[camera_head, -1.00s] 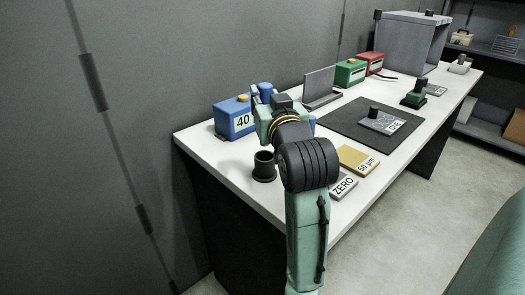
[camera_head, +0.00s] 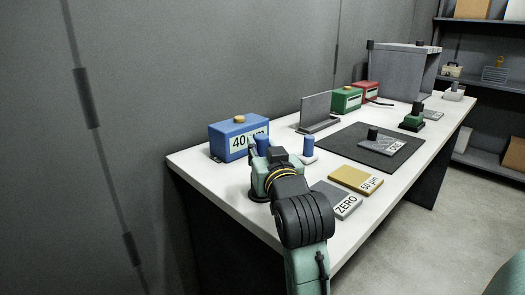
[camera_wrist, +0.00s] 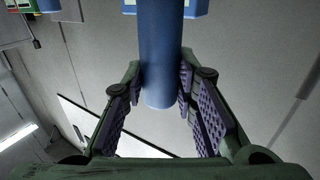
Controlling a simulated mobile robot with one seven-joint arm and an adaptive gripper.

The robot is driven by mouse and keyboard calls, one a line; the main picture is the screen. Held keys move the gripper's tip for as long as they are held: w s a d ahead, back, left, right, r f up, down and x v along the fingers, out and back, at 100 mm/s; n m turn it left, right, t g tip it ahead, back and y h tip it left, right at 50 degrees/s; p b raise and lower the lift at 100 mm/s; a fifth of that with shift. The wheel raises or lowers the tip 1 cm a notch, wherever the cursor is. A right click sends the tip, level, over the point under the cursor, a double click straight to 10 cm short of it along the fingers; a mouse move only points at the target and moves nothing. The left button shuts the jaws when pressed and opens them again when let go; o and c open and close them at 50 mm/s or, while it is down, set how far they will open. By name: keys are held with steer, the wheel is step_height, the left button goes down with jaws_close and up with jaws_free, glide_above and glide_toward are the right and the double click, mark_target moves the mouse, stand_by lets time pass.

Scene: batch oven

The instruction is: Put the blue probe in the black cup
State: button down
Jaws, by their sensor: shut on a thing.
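My gripper (camera_head: 262,153) is shut on the blue probe (camera_wrist: 160,60), a smooth blue cylinder held between both finger pads in the wrist view. The probe's blue top (camera_head: 262,142) also shows in the head view, near the left end of the bench. The black cup (camera_head: 258,198) is mostly hidden behind my gripper and wrist; only a dark bit of its lower part shows just below the gripper. I cannot tell whether the probe is inside the cup or above it.
A blue box marked 40 (camera_head: 232,145) stands close behind my gripper. A grey ZERO block (camera_head: 335,200), a yellow block (camera_head: 350,178) and a dark mat (camera_head: 345,140) lie further right.

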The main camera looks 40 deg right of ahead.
steer(key=c, duration=1.3)
jaws_free()
